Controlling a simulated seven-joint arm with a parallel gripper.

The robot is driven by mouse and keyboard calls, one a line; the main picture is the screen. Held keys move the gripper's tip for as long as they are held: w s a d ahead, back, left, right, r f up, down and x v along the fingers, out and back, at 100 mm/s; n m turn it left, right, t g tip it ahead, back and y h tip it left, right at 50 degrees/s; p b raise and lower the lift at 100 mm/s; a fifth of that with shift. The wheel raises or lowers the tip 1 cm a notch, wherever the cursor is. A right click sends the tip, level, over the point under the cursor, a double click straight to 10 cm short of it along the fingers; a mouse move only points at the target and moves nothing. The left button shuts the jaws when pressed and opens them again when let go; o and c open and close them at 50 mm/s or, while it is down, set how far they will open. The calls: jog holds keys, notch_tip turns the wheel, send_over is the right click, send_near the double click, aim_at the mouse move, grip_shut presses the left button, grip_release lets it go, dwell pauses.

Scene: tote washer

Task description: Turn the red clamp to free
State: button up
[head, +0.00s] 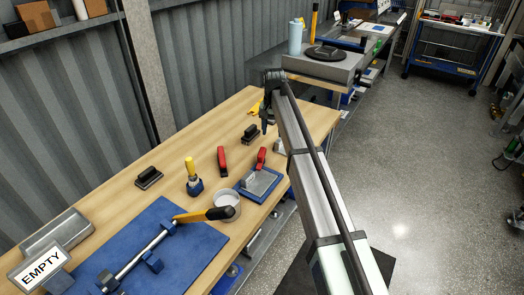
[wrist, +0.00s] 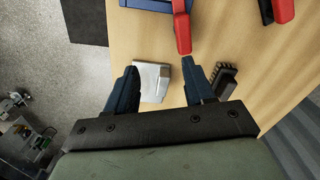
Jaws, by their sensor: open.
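A red lever-like part (head: 261,157) rises at the far edge of a blue-framed plate (head: 262,184) on the bench; it looks like the clamp. In the wrist view the red part (wrist: 182,28) shows at top centre, beyond my fingertips, beside the blue frame (wrist: 150,4). A second red piece with a dark end (head: 222,160) lies on the wood to its left; it also shows in the wrist view (wrist: 283,9). My gripper (head: 267,122) is open and empty above the bench, apart from both red pieces. The clamp's exact setting is too small to tell.
A silver block (wrist: 153,83) lies below and between my fingers. A black brush-like block (wrist: 224,78) is beside the right finger. A yellow-topped tool (head: 191,175), a white cup (head: 227,203) and a blue mat (head: 150,250) are nearer on the bench.

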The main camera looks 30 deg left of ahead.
aim_at(262, 151)
jog(key=s+a+r, duration=0.1)
jog(key=a+r, duration=0.2)
jog(key=a, duration=0.1)
notch_tip(262, 151, down, 14)
jog(key=shift+s, duration=0.15)
dwell(0.3)
jog(key=shift+c, duration=0.4)
grip_shut()
